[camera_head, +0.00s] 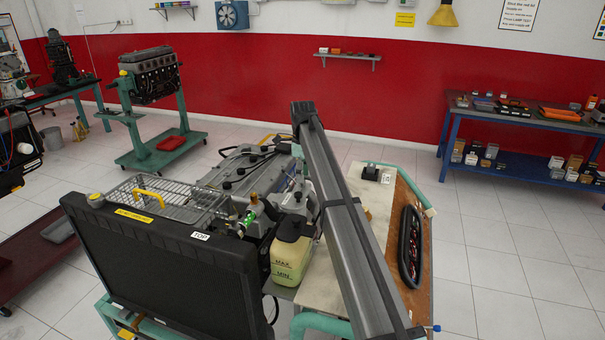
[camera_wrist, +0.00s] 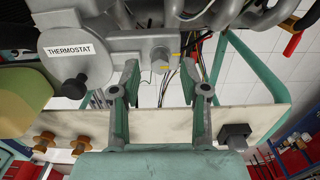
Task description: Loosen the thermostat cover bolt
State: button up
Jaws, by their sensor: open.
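In the wrist view, the grey thermostat housing (camera_wrist: 98,62) carries a white THERMOSTAT label (camera_wrist: 71,50) at upper left. A grey bolt-like fitting (camera_wrist: 160,57) with yellow marks sticks out at its right end; I take it for the cover bolt. My gripper (camera_wrist: 160,66) is open and empty, one finger left and one right of this fitting in the picture. A gap shows on both sides, and I cannot tell how far the fingertips are from it in depth. In the head view I cannot make out my gripper or the bolt.
In the wrist view, wires (camera_wrist: 167,85) hang behind the fingers, and a pale board (camera_wrist: 75,124) crosses below. A yellowish tank (camera_wrist: 22,88) is at left. In the head view, the black radiator (camera_head: 165,263) and coolant tank (camera_head: 290,258) stand in front of the engine.

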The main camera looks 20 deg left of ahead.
jog(key=shift+f, duration=0.65)
grip_shut()
